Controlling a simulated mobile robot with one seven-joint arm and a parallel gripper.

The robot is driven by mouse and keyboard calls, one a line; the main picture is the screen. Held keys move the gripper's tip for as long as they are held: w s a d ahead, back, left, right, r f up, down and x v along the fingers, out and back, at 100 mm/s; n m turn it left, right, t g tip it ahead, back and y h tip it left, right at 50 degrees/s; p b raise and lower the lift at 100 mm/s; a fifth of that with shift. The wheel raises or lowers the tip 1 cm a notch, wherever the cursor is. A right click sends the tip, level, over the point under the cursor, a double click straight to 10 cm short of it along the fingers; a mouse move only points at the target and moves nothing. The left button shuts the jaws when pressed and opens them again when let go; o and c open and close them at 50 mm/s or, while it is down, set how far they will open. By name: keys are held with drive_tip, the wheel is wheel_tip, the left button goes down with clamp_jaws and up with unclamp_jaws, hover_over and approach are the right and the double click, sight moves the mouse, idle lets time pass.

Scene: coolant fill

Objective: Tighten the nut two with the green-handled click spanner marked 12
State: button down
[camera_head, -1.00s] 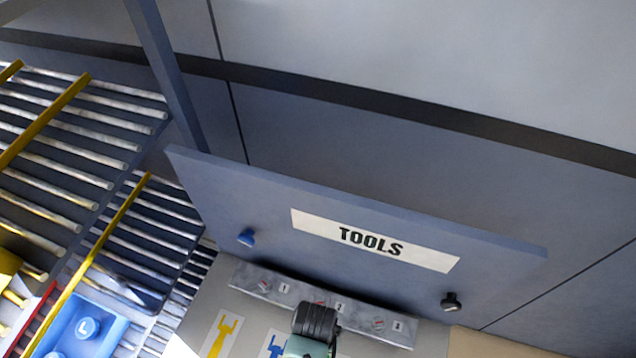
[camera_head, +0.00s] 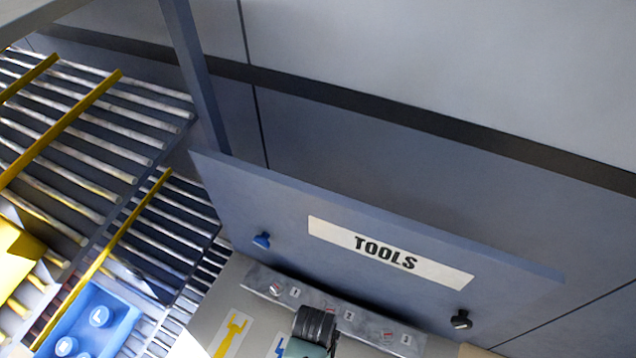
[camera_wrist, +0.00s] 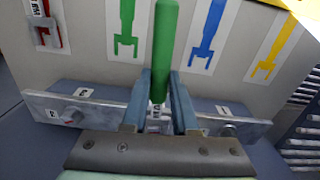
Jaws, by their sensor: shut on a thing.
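The green-handled spanner (camera_wrist: 166,45) stands between the two blue fingers of my gripper (camera_wrist: 160,85) in the wrist view. My gripper is shut on it. Its lower end and any size marking are too small or hidden to read. A grey metal bar (camera_head: 318,306) carries labels 1, 2 and 3. My gripper is over its middle, so nut two is hidden from the head camera; label 2 shows just right of the dark wrist part. In the wrist view the bar (camera_wrist: 52,104) passes behind the fingers, and I cannot tell whether the spanner touches the nut.
A blue TOOLS board (camera_head: 380,240) with a blue knob (camera_head: 261,240) and a black knob (camera_head: 461,320) stands behind the bar. A red-handled tool (camera_wrist: 45,30) and painted tool outlines are on the panel.

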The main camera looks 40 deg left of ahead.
drive_tip(key=shift+a+m, duration=0.3)
drive_tip(key=shift+s+a, duration=0.1)
drive_tip(key=shift+s+a+m, duration=0.15)
drive_tip(key=shift+a+m, duration=0.45)
drive_tip(key=shift+m, duration=0.2)
drive_tip(key=shift+a, duration=0.1)
drive_tip(key=shift+a+m, duration=0.6)
drive_tip(key=shift+m, duration=0.2)
drive_tip(key=shift+a, duration=0.1)
drive_tip(key=shift+a+m, duration=0.6)
drive_tip(key=shift+m, duration=0.2)
drive_tip(key=shift+a, duration=0.1)
idle(0.3)
